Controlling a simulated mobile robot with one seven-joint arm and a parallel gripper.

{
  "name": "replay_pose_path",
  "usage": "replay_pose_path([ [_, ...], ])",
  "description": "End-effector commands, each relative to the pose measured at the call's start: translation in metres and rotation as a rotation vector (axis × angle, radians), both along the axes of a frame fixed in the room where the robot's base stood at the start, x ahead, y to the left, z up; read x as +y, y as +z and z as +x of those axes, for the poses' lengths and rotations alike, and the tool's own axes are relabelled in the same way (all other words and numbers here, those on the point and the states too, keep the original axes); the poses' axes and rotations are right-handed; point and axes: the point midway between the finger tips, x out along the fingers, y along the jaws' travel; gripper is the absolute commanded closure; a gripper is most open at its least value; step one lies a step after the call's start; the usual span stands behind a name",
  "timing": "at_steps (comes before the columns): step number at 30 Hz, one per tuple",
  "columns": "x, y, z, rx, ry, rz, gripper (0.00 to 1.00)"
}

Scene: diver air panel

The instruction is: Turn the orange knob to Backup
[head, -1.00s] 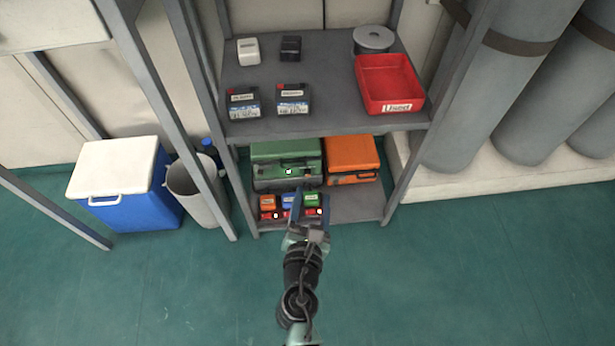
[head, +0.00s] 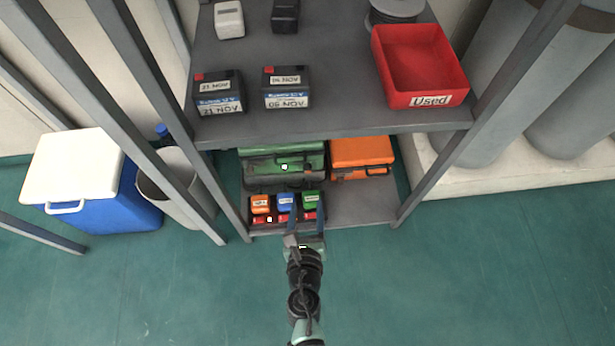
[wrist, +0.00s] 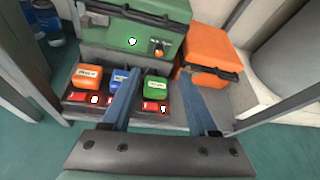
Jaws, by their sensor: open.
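The orange knob (wrist: 159,53) sits on the front of a green case (wrist: 135,37), with small white markings beside it too small to read. The green case also shows in the head view (head: 262,181), on the lower shelf; I cannot make out the knob there. My gripper (wrist: 160,76) is open and empty, its two blue fingers apart. In the wrist view the knob lies beyond the gap between the fingertips. In the head view my gripper (head: 306,218) is at the front edge of the lower shelf, at the right end of the small boxes.
Small orange (wrist: 88,77), blue (wrist: 119,79) and green (wrist: 155,87) boxes on red-fronted bases stand before the green case. An orange case (head: 361,153) is to its right. The upper shelf (head: 340,118) overhangs, holding a red bin (head: 420,65). A post (head: 440,150) stands right.

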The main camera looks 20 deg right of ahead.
Motion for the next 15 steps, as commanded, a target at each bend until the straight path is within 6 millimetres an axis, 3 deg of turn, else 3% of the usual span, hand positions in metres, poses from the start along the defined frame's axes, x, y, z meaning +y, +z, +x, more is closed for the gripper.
replay_pose_path([
  [1,0.0,-0.009,0.0,-0.001,0.0,0.0,0.4],
  [8,-0.005,-0.013,0.011,-0.004,-0.001,0.0,0.4],
  [15,-0.022,-0.031,0.049,-0.003,-0.003,-0.001,0.4],
])
